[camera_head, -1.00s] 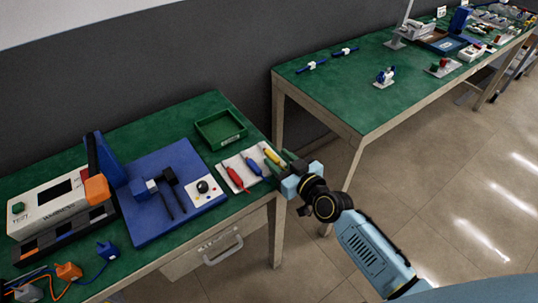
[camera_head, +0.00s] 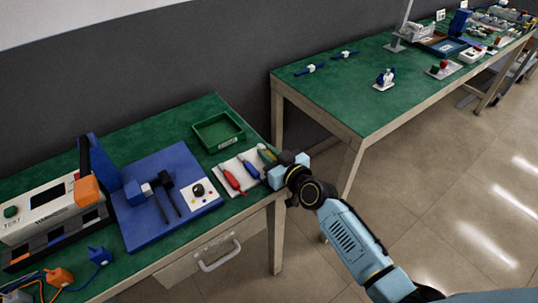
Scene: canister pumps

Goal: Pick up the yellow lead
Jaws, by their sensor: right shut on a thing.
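The yellow lead (camera_head: 262,147) is at the right end of a row on a white pad (camera_head: 223,168) near the right end of the near green bench; only a sliver of it shows. My right gripper (camera_head: 267,156) is at it and shut on it, and hides most of it. Whether the lead is clear of the pad cannot be told. A blue lead (camera_head: 250,168) and a red lead (camera_head: 231,178) lie on the pad just left of the gripper. My left gripper is out of view.
A green tray (camera_head: 218,146) stands behind the pad. A blue board (camera_head: 150,220) with a black-handled part and a white dial plate (camera_head: 202,193) lies to the left, beside a tester box (camera_head: 45,210). A second green bench (camera_head: 340,95) stands behind right.

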